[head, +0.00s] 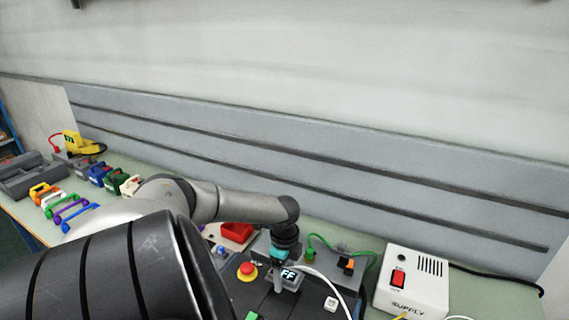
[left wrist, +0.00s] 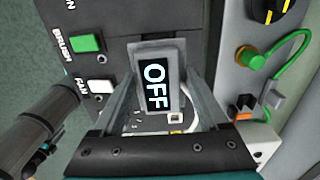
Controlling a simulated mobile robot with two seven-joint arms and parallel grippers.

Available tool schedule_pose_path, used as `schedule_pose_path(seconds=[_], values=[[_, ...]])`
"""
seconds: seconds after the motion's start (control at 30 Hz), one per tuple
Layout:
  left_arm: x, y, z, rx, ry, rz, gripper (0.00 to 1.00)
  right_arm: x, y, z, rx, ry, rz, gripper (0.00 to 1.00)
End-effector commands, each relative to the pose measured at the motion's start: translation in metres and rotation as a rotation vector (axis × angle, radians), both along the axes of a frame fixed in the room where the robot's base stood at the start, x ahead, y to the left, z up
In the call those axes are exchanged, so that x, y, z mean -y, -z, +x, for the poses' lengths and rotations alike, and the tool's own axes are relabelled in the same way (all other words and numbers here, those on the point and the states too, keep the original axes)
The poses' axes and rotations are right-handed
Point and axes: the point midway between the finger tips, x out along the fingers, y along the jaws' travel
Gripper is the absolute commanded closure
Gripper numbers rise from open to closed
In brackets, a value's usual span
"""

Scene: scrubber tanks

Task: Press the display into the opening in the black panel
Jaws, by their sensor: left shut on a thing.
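The display (left wrist: 156,84) is a small grey block with a dark screen that reads OFF. My left gripper (left wrist: 157,98) is shut on it, with one finger along each side. In the head view the display (head: 289,277) is over the black panel (head: 270,302), below my left gripper (head: 281,262). The black panel also shows in the left wrist view (left wrist: 75,20), with green and white switches marked BRUSH and FAN. The panel's opening is not clearly visible behind the display, and I cannot tell whether the display touches the panel.
A red button (head: 247,270) sits on the panel left of the display. A white supply box (head: 411,282) stands to the right. A green cable (head: 335,246) and a white cable (head: 328,281) run close by. Several coloured objects line the bench at left.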

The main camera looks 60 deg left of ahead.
Motion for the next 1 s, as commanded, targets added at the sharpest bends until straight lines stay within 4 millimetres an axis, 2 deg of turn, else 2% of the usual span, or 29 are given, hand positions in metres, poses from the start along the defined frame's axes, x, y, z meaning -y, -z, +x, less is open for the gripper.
schedule_pose_path(seconds=[0.53,1.0], values=[[0.0,0.046,0.0,0.001,-0.001,0.001,0.79,0.0,0.034,0.0,0.0,0.0,0.0,0.5],[0.0,0.05,0.0,0.001,0.0,0.001,0.79,0.0,0.036,0.0,0.0,0.0,0.0,0.5]])
